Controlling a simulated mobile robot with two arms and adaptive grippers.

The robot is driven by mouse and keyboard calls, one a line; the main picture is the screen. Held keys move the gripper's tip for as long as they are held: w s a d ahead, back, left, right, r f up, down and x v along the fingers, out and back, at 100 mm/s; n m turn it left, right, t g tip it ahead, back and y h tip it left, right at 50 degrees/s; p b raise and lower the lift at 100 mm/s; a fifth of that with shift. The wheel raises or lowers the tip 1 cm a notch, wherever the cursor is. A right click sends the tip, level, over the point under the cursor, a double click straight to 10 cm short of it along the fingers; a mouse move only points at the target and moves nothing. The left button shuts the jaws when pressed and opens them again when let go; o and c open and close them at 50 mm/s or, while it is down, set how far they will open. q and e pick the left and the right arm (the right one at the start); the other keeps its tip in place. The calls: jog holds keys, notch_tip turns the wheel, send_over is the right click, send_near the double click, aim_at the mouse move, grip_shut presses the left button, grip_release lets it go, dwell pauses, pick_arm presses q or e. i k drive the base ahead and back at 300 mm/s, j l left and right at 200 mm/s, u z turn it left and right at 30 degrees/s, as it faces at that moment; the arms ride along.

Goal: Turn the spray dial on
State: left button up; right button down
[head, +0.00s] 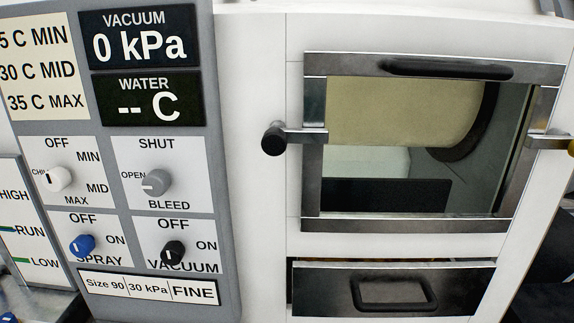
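The spray dial is a blue knob (82,246) low on the left of the grey control panel (228,200). It sits between the labels OFF above, ON to the right and SPRAY below. A white mark shows on its left part; I cannot tell surely which label it points to. Neither of my grippers is in the head view.
Nearby are a black vacuum knob (173,254), a grey SHUT/BLEED knob (157,182) and a white temperature knob (60,179). To the right are a metal-framed window door (312,165) with a black-knobbed latch (274,140) and a drawer (325,288) below.

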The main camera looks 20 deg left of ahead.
aim_at(81, 246)
jog(key=u, duration=1.55)
jog(key=j+z, duration=0.15)
jog(key=z, duration=0.6)
jog(key=j+z, duration=0.3)
jog(key=j, duration=0.25)
jog(key=j+z, duration=0.3)
jog(key=j, duration=0.2)
jog(key=k+j+z, duration=0.15)
jog(key=j+z, duration=0.15)
jog(key=j, duration=0.2)
